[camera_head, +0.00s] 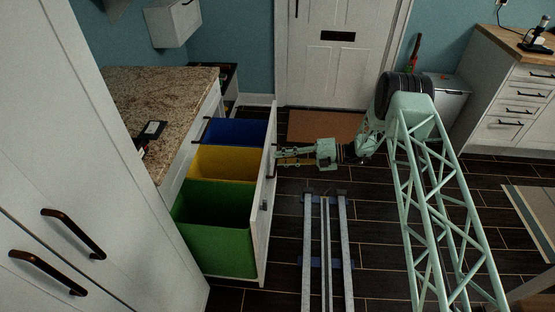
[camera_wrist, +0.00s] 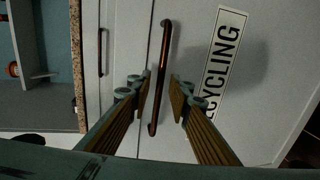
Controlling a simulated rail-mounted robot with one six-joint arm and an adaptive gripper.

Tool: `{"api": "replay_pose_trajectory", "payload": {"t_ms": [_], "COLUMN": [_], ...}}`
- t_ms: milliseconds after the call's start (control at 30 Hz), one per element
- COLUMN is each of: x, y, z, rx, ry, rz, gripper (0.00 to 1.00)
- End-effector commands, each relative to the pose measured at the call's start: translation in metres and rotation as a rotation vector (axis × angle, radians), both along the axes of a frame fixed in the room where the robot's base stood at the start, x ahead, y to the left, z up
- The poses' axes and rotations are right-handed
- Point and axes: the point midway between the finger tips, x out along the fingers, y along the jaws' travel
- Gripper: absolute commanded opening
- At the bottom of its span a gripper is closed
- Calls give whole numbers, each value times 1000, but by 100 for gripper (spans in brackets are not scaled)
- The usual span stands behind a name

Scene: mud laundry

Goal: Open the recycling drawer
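The recycling drawer (camera_head: 258,235) stands pulled out from under the granite counter. Its blue bin (camera_head: 236,132), yellow bin (camera_head: 222,163) and green bin (camera_head: 212,215) show from above. In the wrist view its white front (camera_wrist: 265,95) bears a RECYCLING label (camera_wrist: 222,65) and a long bronze handle (camera_wrist: 164,55). My gripper (camera_head: 278,155) is at the outer side of the drawer front. In the wrist view my gripper (camera_wrist: 160,90) is open, with one finger on each side of the handle and gaps visible between fingers and handle.
The granite counter (camera_head: 150,85) carries a small dark object (camera_head: 152,130). A tall white cabinet (camera_head: 60,140) stands at the left. My rails run along the dark floor (camera_head: 375,250) beside the drawer. A doormat (camera_head: 325,125) lies before the white door (camera_head: 335,60). White drawers (camera_head: 515,105) stand at the right.

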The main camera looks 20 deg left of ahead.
Motion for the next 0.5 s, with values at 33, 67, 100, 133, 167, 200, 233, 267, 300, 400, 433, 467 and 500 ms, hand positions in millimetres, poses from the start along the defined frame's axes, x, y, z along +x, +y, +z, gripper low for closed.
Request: {"api": "replay_pose_trajectory", "payload": {"t_ms": [33,67,100,133,167,200,233,267,300,400,433,467,500], "x": [2,3,4,5,5,6,7,8,9,12,12,13,14], "y": [-7,-11,-16,-20,-24,-30,-35,-39,-45,-58,-62,-66,-71], "z": [2,3,4,5,5,7,8,9,10,12,13,14,15], "rx": [0,0,1,1,1,1,1,1,1,0,0,0,0], "ry": [-1,-1,0,0,0,0,0,0,0,0,0,-1,-1], "rz": [-3,-3,-3,-3,-2,-2,-2,-3,-3,-2,-2,-3,-3], "gripper": [18,18,18,18,18,18,18,18,18,18,18,18,18]}}
